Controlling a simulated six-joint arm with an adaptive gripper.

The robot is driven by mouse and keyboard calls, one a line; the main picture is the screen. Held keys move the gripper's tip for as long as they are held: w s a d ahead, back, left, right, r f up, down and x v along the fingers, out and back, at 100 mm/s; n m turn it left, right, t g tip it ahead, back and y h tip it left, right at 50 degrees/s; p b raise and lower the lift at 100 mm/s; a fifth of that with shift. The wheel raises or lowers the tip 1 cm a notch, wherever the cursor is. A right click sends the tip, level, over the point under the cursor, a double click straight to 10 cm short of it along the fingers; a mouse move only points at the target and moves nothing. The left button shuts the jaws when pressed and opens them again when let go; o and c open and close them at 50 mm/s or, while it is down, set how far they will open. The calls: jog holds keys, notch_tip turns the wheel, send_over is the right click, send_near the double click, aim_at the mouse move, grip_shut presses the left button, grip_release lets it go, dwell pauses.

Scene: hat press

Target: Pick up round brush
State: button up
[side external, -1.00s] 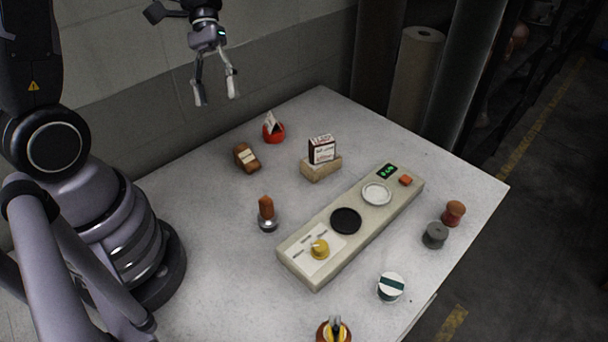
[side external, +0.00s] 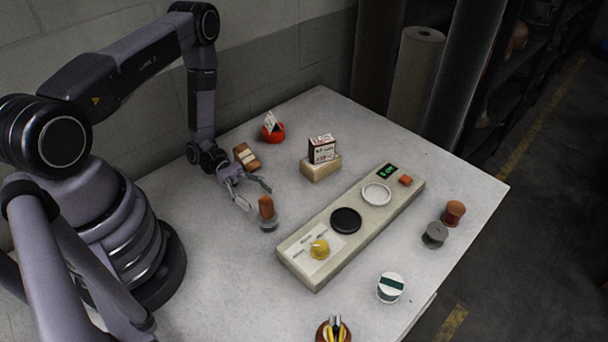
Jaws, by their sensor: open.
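A small upright item with a brown wooden handle and a rounded grey base, likely the round brush (side external: 266,208), stands on the table left of the long beige device; its bristles cannot be made out. My gripper (side external: 257,199) is low over the table, reaching in from the left. Its fingers are open and spread, pointing right toward the brown handle. The fingertips are close to the handle at its left and upper side; whether they touch it is not clear. Nothing is held.
A brown block (side external: 247,156) lies just behind my gripper. A red holder (side external: 273,132) and a box on a wooden block (side external: 320,170) stand further back. The beige device (side external: 300,262) lies to the right. Table at the front left is clear.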

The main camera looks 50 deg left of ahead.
aim_at(262, 200)
jog(key=shift+d, duration=1.65)
grip_shut()
